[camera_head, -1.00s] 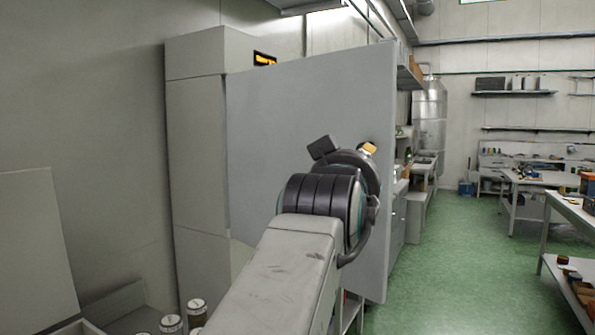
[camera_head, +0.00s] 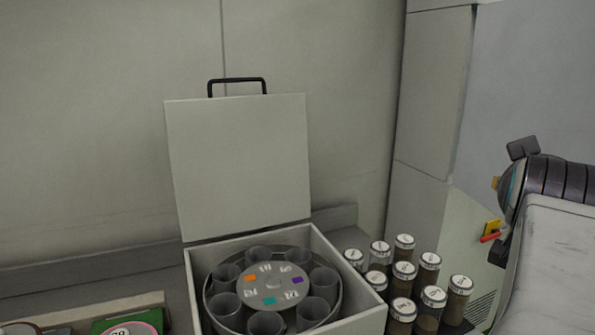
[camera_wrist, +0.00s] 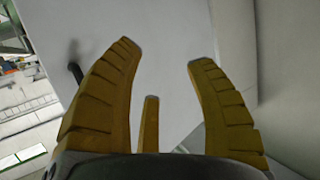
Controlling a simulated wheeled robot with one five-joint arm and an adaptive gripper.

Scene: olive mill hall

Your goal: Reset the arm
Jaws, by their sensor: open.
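My gripper (camera_wrist: 162,55) shows in the wrist view with its yellow, ridged fingers spread apart and nothing between them. A pale grey panel or wall lies beyond the fingers. In the head view my arm is at the right edge, bent at a dark, ringed joint. The gripper's fingertips are not clearly visible in the head view.
A grey box (camera_head: 358,318) with a raised lid (camera_head: 240,165) stands on a bench and holds a round carousel (camera_head: 232,322) of cups. Several lidded jars (camera_head: 404,270) stand to its right. A green item (camera_head: 105,325) is at lower left. A tall grey cabinet (camera_head: 432,95) stands behind.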

